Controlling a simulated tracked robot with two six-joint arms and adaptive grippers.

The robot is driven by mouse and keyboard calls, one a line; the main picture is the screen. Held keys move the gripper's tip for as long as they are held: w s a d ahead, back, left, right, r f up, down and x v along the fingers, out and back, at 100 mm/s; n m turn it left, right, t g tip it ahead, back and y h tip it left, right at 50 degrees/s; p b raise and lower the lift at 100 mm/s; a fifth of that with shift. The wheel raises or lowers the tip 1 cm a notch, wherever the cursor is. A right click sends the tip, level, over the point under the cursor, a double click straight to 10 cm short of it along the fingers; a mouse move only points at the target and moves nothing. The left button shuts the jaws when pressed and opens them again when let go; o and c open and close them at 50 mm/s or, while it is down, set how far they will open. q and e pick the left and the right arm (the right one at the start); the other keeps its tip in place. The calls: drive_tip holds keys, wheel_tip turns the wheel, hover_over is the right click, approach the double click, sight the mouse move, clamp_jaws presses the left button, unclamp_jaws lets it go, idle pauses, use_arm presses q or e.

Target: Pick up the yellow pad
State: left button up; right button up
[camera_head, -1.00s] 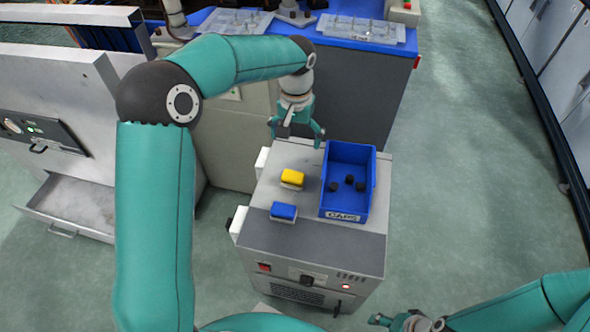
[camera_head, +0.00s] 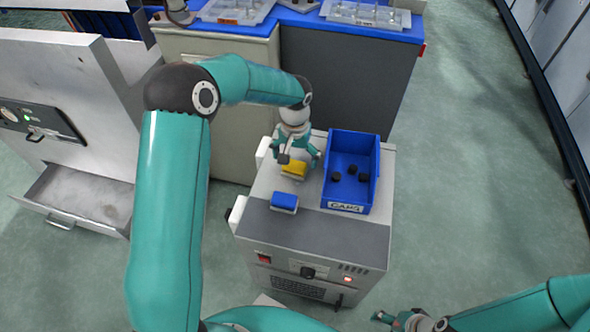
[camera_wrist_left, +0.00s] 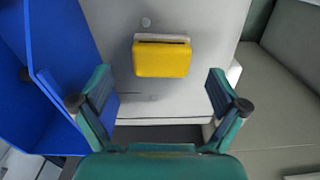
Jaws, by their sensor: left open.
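The yellow pad (camera_head: 293,170) lies on the grey top of the cabinet, with a pale layer along one side. In the left wrist view the yellow pad (camera_wrist_left: 161,58) sits ahead of and between the fingers, not touching them. My left gripper (camera_head: 297,160) is open and empty, just above and behind the pad in the head view. Its two spread fingers also show in the left wrist view (camera_wrist_left: 160,95). My right gripper (camera_head: 388,319) is at the bottom edge, away from the cabinet; its jaws are too small to judge.
A blue pad (camera_head: 284,202) lies in front of the yellow one. A blue bin (camera_head: 347,199) marked CAPS, holding several dark caps, stands close to the right. A blue-topped bench (camera_head: 300,20) with clear trays is behind. An open drawer (camera_head: 85,195) is at left.

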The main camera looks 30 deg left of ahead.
sight(295, 164)
use_arm(q)
wheel_tip(295, 164, down, 4)
drive_tip(key=shift+a+r+b, duration=0.1)
drive_tip(key=shift+r+b, duration=0.15)
drive_tip(key=shift+b, duration=0.05)
drive_tip(key=c, duration=1.2)
drive_tip(key=shift+r, duration=0.1)
drive_tip(key=shift+c, duration=0.2)
wheel_tip(295, 164, up, 20)
drive_tip(key=p, duration=0.4)
drive_tip(key=shift+p, duration=0.35)
